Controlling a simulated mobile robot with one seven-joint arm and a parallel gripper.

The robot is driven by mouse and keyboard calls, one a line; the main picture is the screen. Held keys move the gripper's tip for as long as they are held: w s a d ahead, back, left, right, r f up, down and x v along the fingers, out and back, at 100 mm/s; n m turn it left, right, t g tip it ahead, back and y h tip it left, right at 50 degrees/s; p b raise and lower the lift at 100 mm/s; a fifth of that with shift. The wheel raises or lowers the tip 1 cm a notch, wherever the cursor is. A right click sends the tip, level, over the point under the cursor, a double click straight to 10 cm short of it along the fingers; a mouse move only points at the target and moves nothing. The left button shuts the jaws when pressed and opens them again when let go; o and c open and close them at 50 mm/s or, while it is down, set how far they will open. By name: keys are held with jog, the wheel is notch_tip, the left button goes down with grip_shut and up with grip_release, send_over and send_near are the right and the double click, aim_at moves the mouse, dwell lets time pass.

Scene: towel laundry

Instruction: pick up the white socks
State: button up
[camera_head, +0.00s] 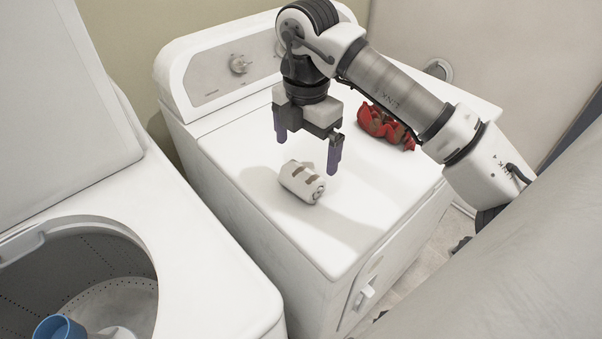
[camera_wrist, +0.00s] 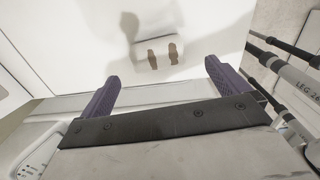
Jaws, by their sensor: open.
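The white socks (camera_head: 301,181) are a small rolled bundle with brownish-grey patches. They lie on the white top of the dryer-like machine (camera_head: 360,215), near its middle. In the wrist view the socks (camera_wrist: 158,52) appear beyond the fingertips, roughly centred between them. My gripper (camera_head: 308,155) is open and empty, with its two purple fingers pointing down above the machine top. In the head view the socks show between and a little below the fingers. The wrist view also shows both fingers of my gripper (camera_wrist: 160,72) spread apart, not touching the socks.
A red crumpled cloth item (camera_head: 385,126) lies at the back right of the machine top. A control panel with a knob (camera_head: 240,64) rises along the back. An open washer (camera_head: 200,270) stands at the left with a blue cup (camera_head: 58,328) inside. The front of the machine top is clear.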

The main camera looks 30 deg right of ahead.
aim_at(303, 170)
jog(key=f+p, duration=0.1)
jog(key=f, duration=0.3)
jog(key=f+p, duration=0.1)
jog(key=f, duration=0.4)
jog(key=shift+w+a+p, duration=0.15)
jog(key=shift+w+p, duration=0.05)
jog(key=shift+p, duration=0.15)
jog(key=c, duration=1)
